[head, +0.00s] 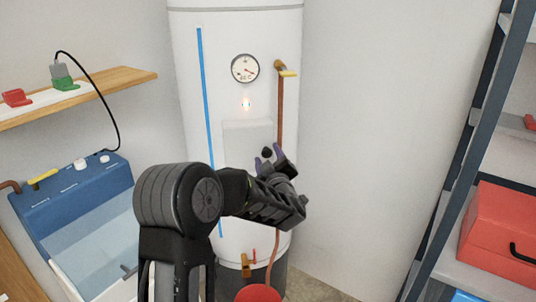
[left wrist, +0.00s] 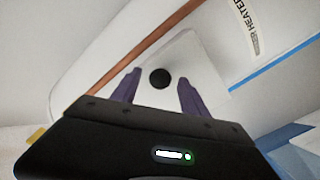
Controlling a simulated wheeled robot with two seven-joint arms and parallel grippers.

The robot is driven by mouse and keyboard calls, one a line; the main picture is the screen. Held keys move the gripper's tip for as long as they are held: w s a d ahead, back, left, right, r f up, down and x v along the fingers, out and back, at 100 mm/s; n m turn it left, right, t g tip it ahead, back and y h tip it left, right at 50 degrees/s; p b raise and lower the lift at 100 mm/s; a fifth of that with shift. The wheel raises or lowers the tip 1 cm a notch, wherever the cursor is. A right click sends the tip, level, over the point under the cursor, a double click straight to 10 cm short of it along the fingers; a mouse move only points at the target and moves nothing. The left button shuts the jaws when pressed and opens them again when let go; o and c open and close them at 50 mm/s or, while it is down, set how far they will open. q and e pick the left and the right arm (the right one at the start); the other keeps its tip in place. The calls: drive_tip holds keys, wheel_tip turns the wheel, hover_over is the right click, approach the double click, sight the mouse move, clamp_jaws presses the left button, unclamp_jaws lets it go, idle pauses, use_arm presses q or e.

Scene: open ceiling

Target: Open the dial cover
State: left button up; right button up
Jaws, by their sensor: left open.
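The dial cover (head: 243,140) is a pale, box-like panel on the front of the white water heater, below the round gauge; it appears shut. A round black knob (head: 267,152) sits at its lower right. In the left wrist view, the cover (left wrist: 196,62) is tilted, with the knob (left wrist: 160,78) between the fingers. My left gripper (head: 269,157) is open, its purple fingertips on either side of the knob. I cannot tell whether they touch it. My forearm and gripper hide the cover's lower part in the head view. My right gripper is not in view.
The water heater (head: 184,60) carries a gauge (head: 245,68), a small light (head: 246,104) and a copper pipe (head: 280,110) close right of the cover. A blue sink (head: 75,185) and a wooden shelf (head: 100,87) stand left. A metal rack (head: 468,160) holds a red toolbox (head: 503,235) at right.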

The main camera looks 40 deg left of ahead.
use_arm(q)
drive_tip(key=shift+w+a, duration=0.15)
drive_tip(key=shift+a, duration=0.05)
clamp_jaws()
idle(0.5)
idle(0.9)
